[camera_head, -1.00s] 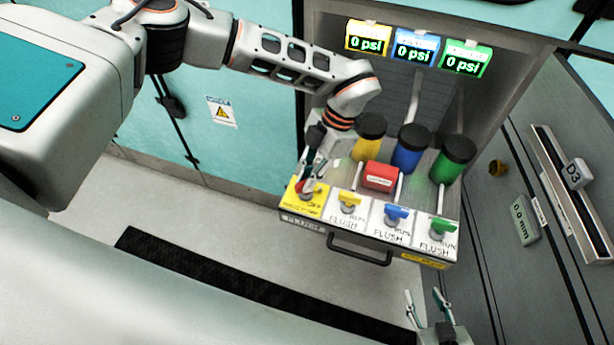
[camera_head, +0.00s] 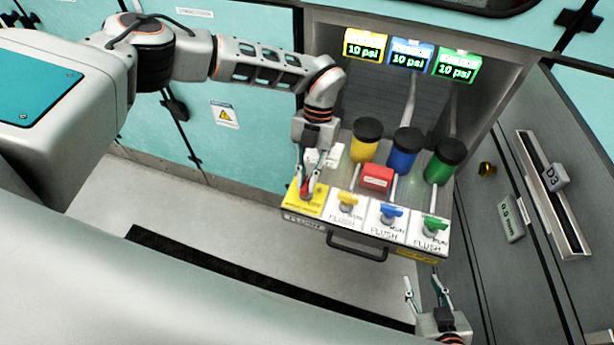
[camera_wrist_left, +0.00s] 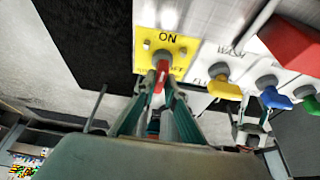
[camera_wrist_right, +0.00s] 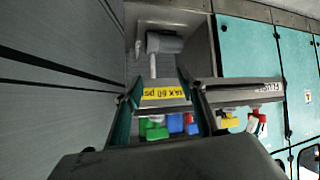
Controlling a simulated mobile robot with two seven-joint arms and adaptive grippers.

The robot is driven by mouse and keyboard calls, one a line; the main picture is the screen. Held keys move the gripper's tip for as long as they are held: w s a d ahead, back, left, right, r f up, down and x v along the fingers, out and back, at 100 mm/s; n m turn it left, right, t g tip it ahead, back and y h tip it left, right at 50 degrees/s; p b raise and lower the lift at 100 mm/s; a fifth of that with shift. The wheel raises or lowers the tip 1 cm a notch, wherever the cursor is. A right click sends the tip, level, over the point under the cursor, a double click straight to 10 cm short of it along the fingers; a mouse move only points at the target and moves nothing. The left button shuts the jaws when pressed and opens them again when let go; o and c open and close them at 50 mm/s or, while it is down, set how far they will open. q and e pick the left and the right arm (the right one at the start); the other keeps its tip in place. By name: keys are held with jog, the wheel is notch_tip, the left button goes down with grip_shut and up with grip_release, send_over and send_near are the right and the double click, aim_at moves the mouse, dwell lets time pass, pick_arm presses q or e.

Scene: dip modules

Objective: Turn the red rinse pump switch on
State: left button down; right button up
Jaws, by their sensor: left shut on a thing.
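The red rinse pump switch (camera_wrist_left: 161,72) sits on a yellow plate (camera_wrist_left: 148,45) at the left end of the panel. Its handle is roughly in line with the ON label in the left wrist view. In the head view the switch (camera_head: 308,190) is partly hidden by my left gripper (camera_head: 308,184). The left gripper (camera_wrist_left: 159,90) is shut on the red handle. The three displays, yellow (camera_head: 364,46), blue (camera_head: 411,57) and green (camera_head: 457,67), each read 10 psi. My right gripper (camera_head: 423,285) is open and empty in front of the panel's right end.
Yellow (camera_head: 348,202), blue (camera_head: 391,214) and green (camera_head: 435,226) valve handles sit right of the switch. Behind them are a red box (camera_head: 377,177) and yellow, blue and green canisters. A dark drawer handle (camera_head: 357,247) juts forward. A grey cabinet wall stands at right.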

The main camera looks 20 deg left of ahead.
dwell(0.3)
pick_arm(q)
jog(key=c, duration=2.1)
grip_release()
jog(key=v, duration=1.2)
jog(key=shift+a, duration=0.1)
